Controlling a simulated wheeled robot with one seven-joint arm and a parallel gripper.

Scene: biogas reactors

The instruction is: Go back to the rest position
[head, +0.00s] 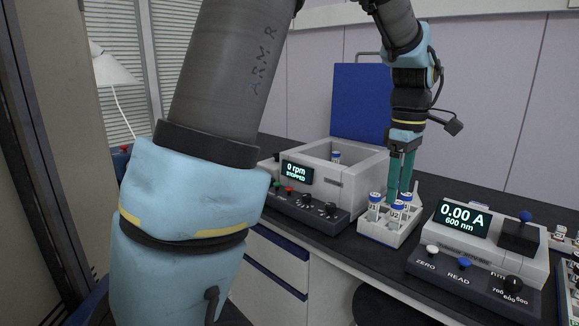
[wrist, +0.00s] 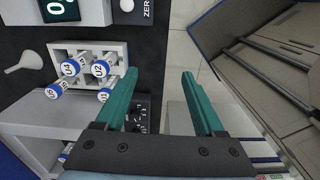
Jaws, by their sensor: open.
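My gripper (head: 398,192) has teal fingers and is open. In the head view it points down at the white vial rack (head: 372,232), just behind the blue-capped vials in it. In the wrist view nothing shows between the fingertips of my gripper (wrist: 160,78). The rack (wrist: 83,46) there lies to the left of the fingers, with several labelled vials, including U4 (wrist: 70,69) and U2 (wrist: 101,68). Whether a finger touches a vial cannot be told.
The centrifuge (head: 345,190) reads 0 rpm, stopped; its blue lid (head: 358,100) is up and a vial (head: 336,157) shows inside. The photometer (head: 437,252) right of the rack reads 0.00 A, 600 nm. More vials (head: 560,232) stand at the right edge. A lamp (head: 112,70) is at left.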

